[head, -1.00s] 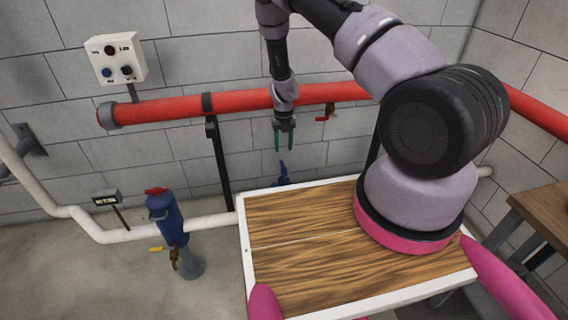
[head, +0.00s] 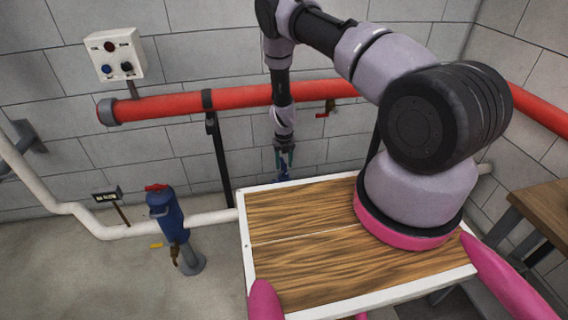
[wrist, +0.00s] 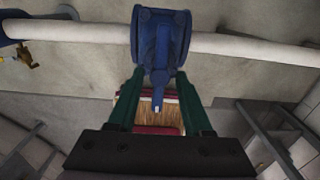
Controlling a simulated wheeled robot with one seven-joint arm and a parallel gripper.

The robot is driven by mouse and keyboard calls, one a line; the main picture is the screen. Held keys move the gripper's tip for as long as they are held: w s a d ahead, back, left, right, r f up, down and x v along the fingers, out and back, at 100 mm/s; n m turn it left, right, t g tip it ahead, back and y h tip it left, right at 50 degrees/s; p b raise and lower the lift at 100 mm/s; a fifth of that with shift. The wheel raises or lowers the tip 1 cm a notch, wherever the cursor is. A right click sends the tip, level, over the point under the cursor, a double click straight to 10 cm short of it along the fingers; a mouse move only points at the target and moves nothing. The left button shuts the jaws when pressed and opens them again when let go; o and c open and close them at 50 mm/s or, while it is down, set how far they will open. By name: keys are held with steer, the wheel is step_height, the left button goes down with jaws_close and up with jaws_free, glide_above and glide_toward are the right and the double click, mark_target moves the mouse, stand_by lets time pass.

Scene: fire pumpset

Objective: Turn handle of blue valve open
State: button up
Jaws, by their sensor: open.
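The blue valve (wrist: 160,40) sits on the white pipe at the top middle of the wrist view. Its blue handle (wrist: 158,92) sticks out toward the camera side and shows between my two green fingers. My gripper (wrist: 161,78) is open, with one finger on each side of the handle; I cannot tell whether either touches it. In the head view my gripper (head: 284,157) points down just beyond the wooden top, with a bit of the blue valve (head: 284,174) below it. The rest of the valve is hidden behind the top's edge and the gripper.
A white pipe (head: 212,218) runs low along the wall, past a blue hydrant-like post (head: 167,214) with a red cap. A red pipe (head: 240,95) crosses the wall behind my arm, with a small red-handled valve (head: 326,109). A black support post (head: 219,160) stands left of my gripper.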

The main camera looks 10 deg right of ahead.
jaws_close()
steer(key=shift+n, duration=0.3)
